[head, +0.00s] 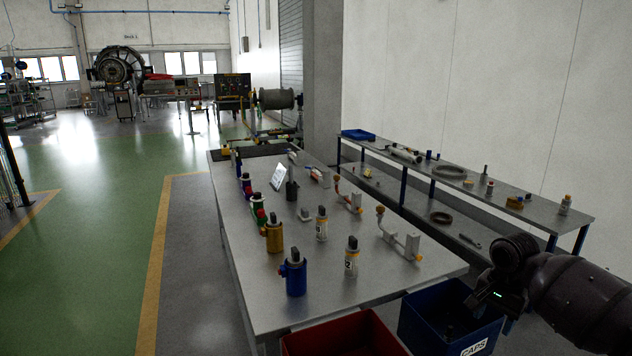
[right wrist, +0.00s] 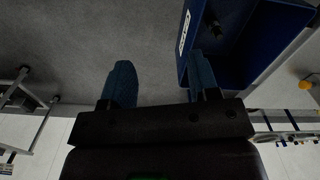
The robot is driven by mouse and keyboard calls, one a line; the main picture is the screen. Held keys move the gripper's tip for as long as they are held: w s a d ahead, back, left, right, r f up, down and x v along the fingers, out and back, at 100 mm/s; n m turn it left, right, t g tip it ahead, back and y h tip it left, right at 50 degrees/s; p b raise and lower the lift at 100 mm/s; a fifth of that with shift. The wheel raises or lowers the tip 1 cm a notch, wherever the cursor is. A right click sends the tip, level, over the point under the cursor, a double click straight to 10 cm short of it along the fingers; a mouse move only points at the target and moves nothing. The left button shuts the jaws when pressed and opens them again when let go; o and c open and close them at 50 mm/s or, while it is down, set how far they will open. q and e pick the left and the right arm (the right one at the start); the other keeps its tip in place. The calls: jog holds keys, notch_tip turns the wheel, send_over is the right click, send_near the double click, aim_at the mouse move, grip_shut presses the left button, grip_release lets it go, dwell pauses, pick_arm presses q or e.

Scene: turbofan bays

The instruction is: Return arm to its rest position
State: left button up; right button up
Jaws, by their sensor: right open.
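My right gripper (head: 488,305) comes in from the right in the head view, near the right rim of the blue CAPS bin (head: 408,322). In the right wrist view my right gripper (right wrist: 160,85) has its two blue fingers spread wide, with nothing between them but grey floor. The blue bin (right wrist: 262,75) also shows there, close behind the right finger; whether they touch I cannot tell. A small dark item (right wrist: 212,24) lies inside the bin. My left gripper is in neither view.
A metal table (head: 345,282) stands ahead with several coloured canisters, including a blue one (head: 296,277), and white bottles. A red bin (head: 340,340) stands beside the blue one. A long shelf (head: 540,213) runs along the right wall. Green floor (head: 100,210) at left is open.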

jog(key=w+a+r+n+t, duration=0.4)
jog(key=w+a+n+t, duration=0.1)
jog(key=w+n+t, duration=0.35)
jog(key=s+a+f+n+t+y, duration=0.3)
jog(key=s+a+f+n+t, duration=0.25)
jog(key=a+n, duration=0.2)
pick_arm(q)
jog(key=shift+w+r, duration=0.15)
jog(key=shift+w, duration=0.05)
pick_arm(e)
jog(key=s+f+m+g+h, duration=0.1)
jog(key=s+f, duration=0.5)
jog(key=s, duration=0.5)
jog(key=s+d+f+m+h, duration=0.1)
jog(key=s+f, duration=0.4)
jog(key=s, duration=0.6)
jog(key=s+d+f+m+g+h, duration=0.1)
jog(key=s+f+m, duration=0.1)
jog(key=s+f, duration=0.4)
jog(key=s, duration=0.4)
jog(key=shift+s+f+g, duration=0.3)
jog(key=shift+s+f, duration=0.05)
jog(key=shift+s, duration=0.05)
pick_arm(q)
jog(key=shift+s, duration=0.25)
